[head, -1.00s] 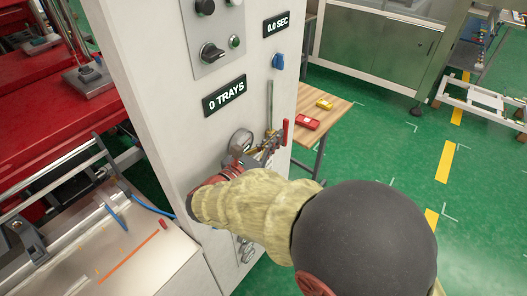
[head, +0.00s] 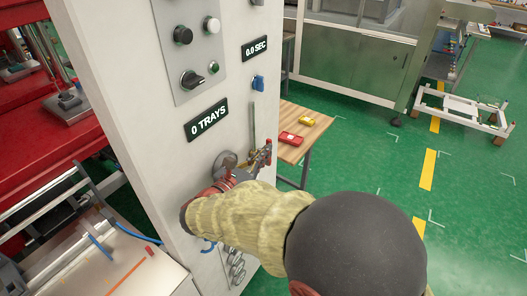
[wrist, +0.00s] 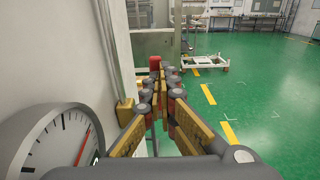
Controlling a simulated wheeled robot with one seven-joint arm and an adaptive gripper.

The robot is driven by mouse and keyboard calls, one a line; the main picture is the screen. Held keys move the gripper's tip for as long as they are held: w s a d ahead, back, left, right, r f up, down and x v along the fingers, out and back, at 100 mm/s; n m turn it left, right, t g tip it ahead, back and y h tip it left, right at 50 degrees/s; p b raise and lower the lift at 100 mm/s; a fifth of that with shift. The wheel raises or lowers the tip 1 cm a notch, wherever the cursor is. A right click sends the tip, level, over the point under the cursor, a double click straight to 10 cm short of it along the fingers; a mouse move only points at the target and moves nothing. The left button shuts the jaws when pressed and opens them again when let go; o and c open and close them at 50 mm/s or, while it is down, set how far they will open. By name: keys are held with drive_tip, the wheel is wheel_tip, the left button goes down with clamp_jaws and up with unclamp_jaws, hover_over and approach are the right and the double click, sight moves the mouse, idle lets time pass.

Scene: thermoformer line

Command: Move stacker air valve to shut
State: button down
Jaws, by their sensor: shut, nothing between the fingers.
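The stacker air valve is on the white cabinet's lower right side, partly hidden by my gripper. Its red lever (head: 268,152) stands roughly upright at the cabinet's right edge. In the wrist view a red piece (wrist: 155,62), likely that lever, shows just past the fingertips, and a brass part (wrist: 126,112) shows left of the fingers. My gripper (head: 262,158) is shut and empty, its tips close to the lever. The closed fingers (wrist: 163,75) point forward along the cabinet in the wrist view. I cannot tell whether they touch the lever.
A pressure gauge (wrist: 58,145) sits close left of my gripper. The white cabinet (head: 150,130) carries knobs, a "0 TRAYS" display (head: 206,120) and a blue knob (head: 258,83). A wooden table (head: 300,145) with red and yellow items stands behind. Green floor at right is open.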

sight(270, 141)
drive_tip(key=shift+w+d+r+p, duration=0.1)
drive_tip(key=shift+w+r+p, duration=0.1)
drive_tip(key=shift+p, duration=0.6)
drive_tip(key=w+g+y+p, duration=0.1)
drive_tip(key=p, duration=0.4)
drive_tip(key=w+d+g+y+p, duration=0.1)
drive_tip(key=g+p, duration=0.1)
drive_tip(key=p, duration=0.3)
drive_tip(key=w+d+r+g+y+p, duration=0.1)
drive_tip(key=g+p, duration=0.1)
drive_tip(key=p, duration=0.3)
drive_tip(key=shift+w, duration=0.15)
drive_tip(key=w+d+f+g+y+p, duration=0.2)
drive_tip(key=w+d+f+g+p, duration=0.1)
drive_tip(key=p, duration=1.2)
drive_tip(key=shift+w+f+g+y, duration=0.4)
drive_tip(key=shift+w+f+g, duration=0.45)
drive_tip(key=shift+w+g, duration=0.2)
drive_tip(key=shift+f, duration=0.1)
